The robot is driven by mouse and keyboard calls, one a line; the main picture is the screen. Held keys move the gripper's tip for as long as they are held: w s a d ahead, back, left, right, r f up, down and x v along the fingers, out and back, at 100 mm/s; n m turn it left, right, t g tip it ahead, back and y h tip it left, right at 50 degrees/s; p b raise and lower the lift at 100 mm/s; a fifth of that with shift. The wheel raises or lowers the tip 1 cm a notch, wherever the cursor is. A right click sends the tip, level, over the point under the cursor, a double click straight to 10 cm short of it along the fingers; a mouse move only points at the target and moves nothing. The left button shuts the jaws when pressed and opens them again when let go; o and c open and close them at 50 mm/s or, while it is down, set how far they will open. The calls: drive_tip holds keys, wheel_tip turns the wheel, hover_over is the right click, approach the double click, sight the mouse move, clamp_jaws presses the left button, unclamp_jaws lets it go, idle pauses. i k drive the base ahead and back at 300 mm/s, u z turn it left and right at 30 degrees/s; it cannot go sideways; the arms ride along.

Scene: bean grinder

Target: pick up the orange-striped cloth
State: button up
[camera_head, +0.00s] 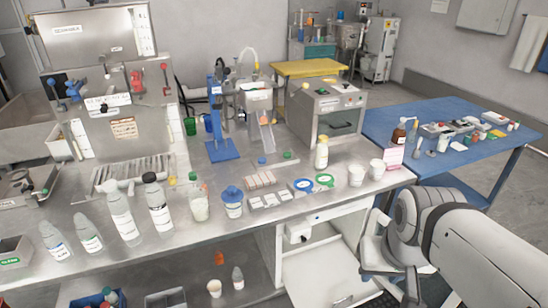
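I cannot make out a cloth with orange stripes in the head view. A pale cloth (529,42) hangs on the wall at the upper right, and no stripes can be told on it. My arm comes in from the lower right and its far end is beside the front right corner of the steel bench. My gripper (376,222) seems to be at that end, partly hidden by the arm. Its fingers are too unclear to tell whether it is open or shut.
The steel bench (205,238) is crowded with bottles, cups and machines. A blue table (455,165) with small items stands behind my arm at the right. A yellow-topped stand (308,68) is at the back. An open drawer (322,272) juts out below the bench.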

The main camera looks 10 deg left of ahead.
sight(253, 183)
drive_tip(key=i, duration=0.95)
drive_tip(key=u, duration=0.05)
